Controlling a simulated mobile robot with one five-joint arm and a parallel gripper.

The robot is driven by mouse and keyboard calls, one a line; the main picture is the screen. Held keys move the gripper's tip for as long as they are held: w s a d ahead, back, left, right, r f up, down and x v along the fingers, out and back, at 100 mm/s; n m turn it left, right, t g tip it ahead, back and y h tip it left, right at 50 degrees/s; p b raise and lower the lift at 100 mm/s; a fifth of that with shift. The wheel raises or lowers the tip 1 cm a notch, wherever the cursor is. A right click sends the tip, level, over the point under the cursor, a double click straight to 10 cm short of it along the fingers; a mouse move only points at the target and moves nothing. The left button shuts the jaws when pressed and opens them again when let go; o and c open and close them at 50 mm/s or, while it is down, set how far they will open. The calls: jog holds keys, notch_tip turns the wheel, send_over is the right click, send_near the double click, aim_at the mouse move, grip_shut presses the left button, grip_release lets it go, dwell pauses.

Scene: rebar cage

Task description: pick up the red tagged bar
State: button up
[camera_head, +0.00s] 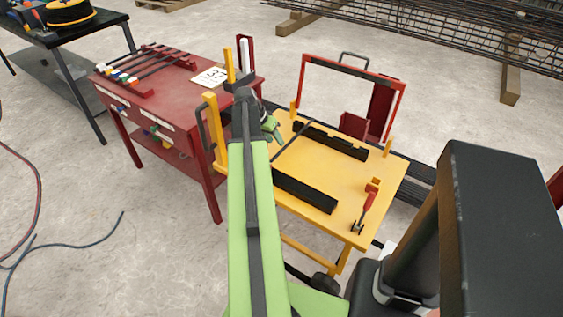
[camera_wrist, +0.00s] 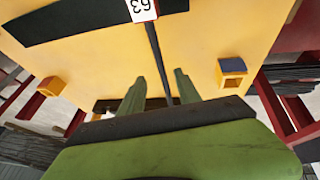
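A thin dark bar (camera_wrist: 154,44) lies over the yellow cart top in the wrist view. At its upper end is a white tag (camera_wrist: 142,10) reading 63 with a red edge. The bar also shows in the head view (camera_head: 294,138), slanting between two black blocks. My gripper (camera_wrist: 159,72) is open, its green fingers apart on either side of the bar; I cannot tell whether they touch it. In the head view my gripper (camera_head: 275,130) is over the cart's far left part, and my arm hides part of the cart.
The yellow cart (camera_head: 385,188) carries a black front block (camera_head: 304,190), a black rear block (camera_head: 330,141), yellow posts and a red-handled tool (camera_head: 367,208). A red table (camera_head: 165,98) at left holds several bars with coloured ends. Cables lie on the floor at left.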

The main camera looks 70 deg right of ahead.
aim_at(289, 144)
jog(key=b+x, duration=0.1)
jog(key=x, duration=0.1)
jog(key=b+x, duration=0.1)
jog(key=b, duration=0.1)
jog(key=b+x, duration=0.1)
jog(key=x, duration=0.1)
jog(key=shift+w+a+f, duration=0.2)
jog(key=shift+a+f, duration=0.05)
jog(key=shift+f, duration=0.25)
jog(key=shift+s+d+f+b, duration=0.15)
jog(key=shift+f+b, duration=0.15)
jog(key=shift+b, duration=0.25)
jog(key=shift+r, duration=0.2)
jog(key=shift+c, duration=0.4)
grip_shut()
